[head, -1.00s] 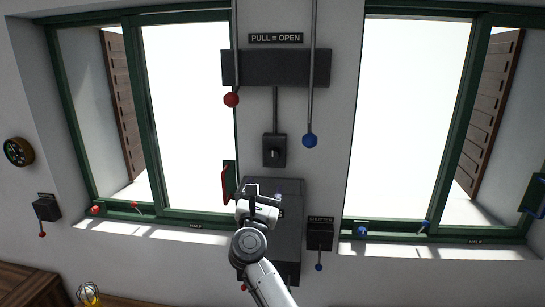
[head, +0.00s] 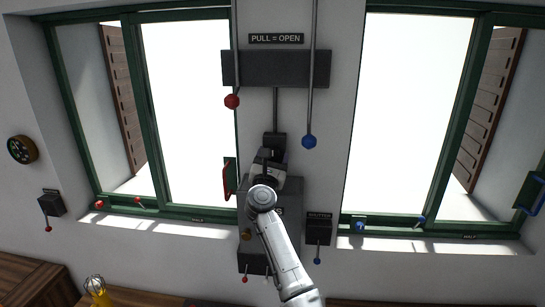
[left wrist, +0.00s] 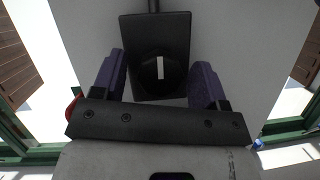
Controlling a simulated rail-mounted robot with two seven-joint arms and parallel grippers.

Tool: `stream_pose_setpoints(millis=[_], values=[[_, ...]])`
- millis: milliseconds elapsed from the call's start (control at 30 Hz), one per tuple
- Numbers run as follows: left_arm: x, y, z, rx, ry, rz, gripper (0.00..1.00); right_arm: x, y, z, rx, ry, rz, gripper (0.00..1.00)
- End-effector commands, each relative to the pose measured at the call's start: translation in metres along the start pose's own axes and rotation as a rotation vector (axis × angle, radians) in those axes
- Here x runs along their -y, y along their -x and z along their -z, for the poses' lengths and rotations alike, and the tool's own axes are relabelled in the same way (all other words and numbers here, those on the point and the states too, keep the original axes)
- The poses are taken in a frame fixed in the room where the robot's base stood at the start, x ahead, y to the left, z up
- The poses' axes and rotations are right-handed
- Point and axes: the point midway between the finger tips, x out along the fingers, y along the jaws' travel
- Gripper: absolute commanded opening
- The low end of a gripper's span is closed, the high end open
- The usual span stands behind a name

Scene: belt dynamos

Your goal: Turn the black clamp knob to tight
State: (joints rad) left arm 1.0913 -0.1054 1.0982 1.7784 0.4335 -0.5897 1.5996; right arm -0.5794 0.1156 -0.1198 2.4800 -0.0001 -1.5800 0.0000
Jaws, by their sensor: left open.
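A round black knob (left wrist: 158,72) with an upright white mark sits on a black wall box (left wrist: 177,22) in the left wrist view. No lettering for tight is legible there. My left gripper (left wrist: 157,62) is open, its two purple-padded fingers spread left and right of the knob, with gaps on both sides. In the head view my left gripper (head: 268,157) is in front of the lower part of this box (head: 274,139) and hides the knob. My right gripper is not in view.
A larger dark cabinet (head: 289,214) is below the box. Rods with a red ball (head: 232,101) and a blue ball (head: 309,142) hang on either side above. A red handle (head: 228,178) is close left of my gripper. Green-framed windows flank the wall.

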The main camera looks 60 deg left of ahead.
Motion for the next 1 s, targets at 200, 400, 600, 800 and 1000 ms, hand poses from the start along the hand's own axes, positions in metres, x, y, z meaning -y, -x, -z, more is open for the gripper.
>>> stream_pose_setpoints(millis=[200,400,600,800,1000], values=[[0.0000,0.0000,-0.0001,0.000,0.000,0.000,0.64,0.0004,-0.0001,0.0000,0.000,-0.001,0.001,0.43],[0.0000,0.0001,-0.0002,0.000,0.000,0.000,0.45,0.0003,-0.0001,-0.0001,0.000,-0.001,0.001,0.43],[0.0000,0.0002,-0.0002,0.000,0.000,0.000,0.26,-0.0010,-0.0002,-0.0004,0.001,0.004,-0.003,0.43],[-0.0001,0.0002,-0.0003,0.000,-0.004,0.001,0.18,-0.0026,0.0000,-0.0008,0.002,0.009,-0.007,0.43],[-0.0011,-0.0002,-0.0011,0.001,-0.054,0.021,0.18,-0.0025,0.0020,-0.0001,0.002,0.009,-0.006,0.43]])
